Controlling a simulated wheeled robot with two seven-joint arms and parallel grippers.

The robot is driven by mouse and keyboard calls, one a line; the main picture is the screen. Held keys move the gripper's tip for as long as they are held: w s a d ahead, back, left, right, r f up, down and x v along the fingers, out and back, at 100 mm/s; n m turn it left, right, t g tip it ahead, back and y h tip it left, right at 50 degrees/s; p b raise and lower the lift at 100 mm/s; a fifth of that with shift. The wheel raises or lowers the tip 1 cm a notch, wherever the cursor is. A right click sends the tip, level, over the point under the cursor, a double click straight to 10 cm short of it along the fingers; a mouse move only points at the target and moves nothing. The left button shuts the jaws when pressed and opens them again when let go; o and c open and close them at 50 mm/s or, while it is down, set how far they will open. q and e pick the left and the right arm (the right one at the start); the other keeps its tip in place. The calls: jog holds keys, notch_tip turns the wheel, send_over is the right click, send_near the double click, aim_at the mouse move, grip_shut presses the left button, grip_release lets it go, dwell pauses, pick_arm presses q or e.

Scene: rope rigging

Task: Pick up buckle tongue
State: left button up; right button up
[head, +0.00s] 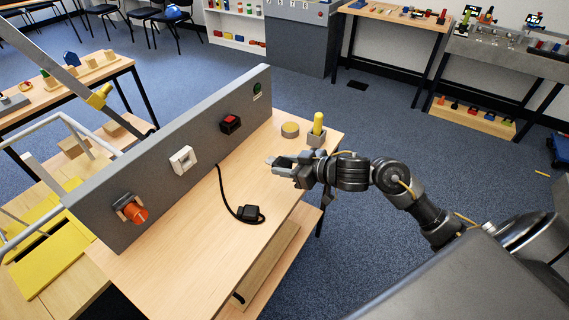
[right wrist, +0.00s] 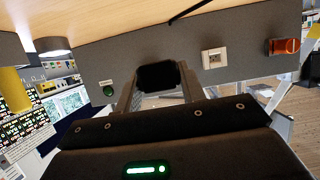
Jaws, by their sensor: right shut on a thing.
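My right gripper (head: 278,164) reaches in from the right over the table and points left towards the grey panel. In the right wrist view a black, rounded block (right wrist: 158,76) sits between its fingertips, and the jaws are shut on it. I take this block to be the buckle tongue; its far side is hidden, and in the head view it hardly shows. A red and black box (head: 231,123) is fixed on the panel, apart from the gripper. My left gripper is not in view.
The upright grey panel (head: 165,160) also carries an orange fitting (head: 135,212), a white socket (head: 183,160) and a green button (head: 257,90). A black plug (head: 250,213) with a cord lies on the table.

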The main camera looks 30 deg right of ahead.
jog(key=s+a+r, duration=0.2)
jog(key=s+r, duration=0.1)
jog(key=s, duration=0.4)
jog(key=shift+a+p, duration=0.35)
jog(key=shift+p, duration=0.05)
jog(key=shift+r, duration=0.1)
jog(key=shift+s+a+r+n+g+y, duration=0.1)
jog(key=shift+s+r+n+g+y, duration=0.15)
jog(key=shift+n+g+y, duration=0.5)
jog(key=shift+s+a+r+n+g+y, duration=0.15)
jog(key=shift+r+n+g+y, duration=0.25)
jog(key=shift+n+g+y, duration=0.35)
jog(key=shift+s+a+r+n+g+y, duration=0.15)
jog(key=shift+r+n+g+y, duration=0.25)
jog(key=shift+n, duration=0.5)
